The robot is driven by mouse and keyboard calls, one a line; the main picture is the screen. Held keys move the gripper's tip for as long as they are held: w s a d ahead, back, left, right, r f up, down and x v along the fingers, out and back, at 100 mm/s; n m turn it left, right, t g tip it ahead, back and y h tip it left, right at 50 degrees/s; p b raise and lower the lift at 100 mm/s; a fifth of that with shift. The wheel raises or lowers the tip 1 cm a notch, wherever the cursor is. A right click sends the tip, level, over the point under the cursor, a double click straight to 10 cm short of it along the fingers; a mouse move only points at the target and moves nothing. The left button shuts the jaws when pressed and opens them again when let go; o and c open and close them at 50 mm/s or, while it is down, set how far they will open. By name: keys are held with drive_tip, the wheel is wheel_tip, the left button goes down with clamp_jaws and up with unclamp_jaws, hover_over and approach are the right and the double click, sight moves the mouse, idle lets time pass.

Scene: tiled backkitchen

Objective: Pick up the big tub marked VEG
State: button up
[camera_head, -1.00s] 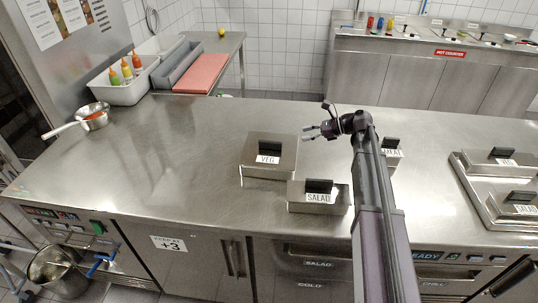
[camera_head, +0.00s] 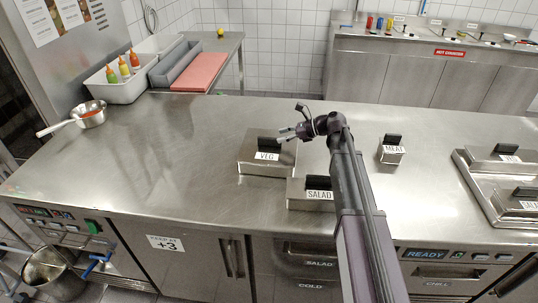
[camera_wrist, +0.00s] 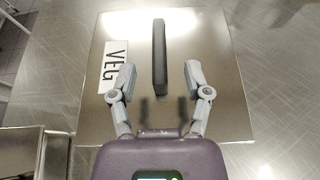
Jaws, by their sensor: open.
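The big steel tub marked VEG (camera_head: 251,165) stands on the steel counter, with a black upright handle on its lid and a white label on its front. In the wrist view its lid (camera_wrist: 210,45) fills the middle, with the black handle (camera_wrist: 159,55) running lengthwise. My gripper (camera_head: 284,134) is open and empty, above the right part of the tub. In the wrist view my gripper's two fingers (camera_wrist: 158,76) lie on either side of the handle's near end. The height between fingertips and handle is hard to tell.
A SALAD tub (camera_head: 298,195) stands close in front, partly behind my arm. A small MEAT tub (camera_head: 391,154) stands to the right. A saucepan (camera_head: 91,115) is at the left.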

sight(271, 138)
idle(0.3)
drive_tip(key=shift+b+x, duration=1)
drive_tip(key=shift+x, duration=1.6)
clamp_jaws()
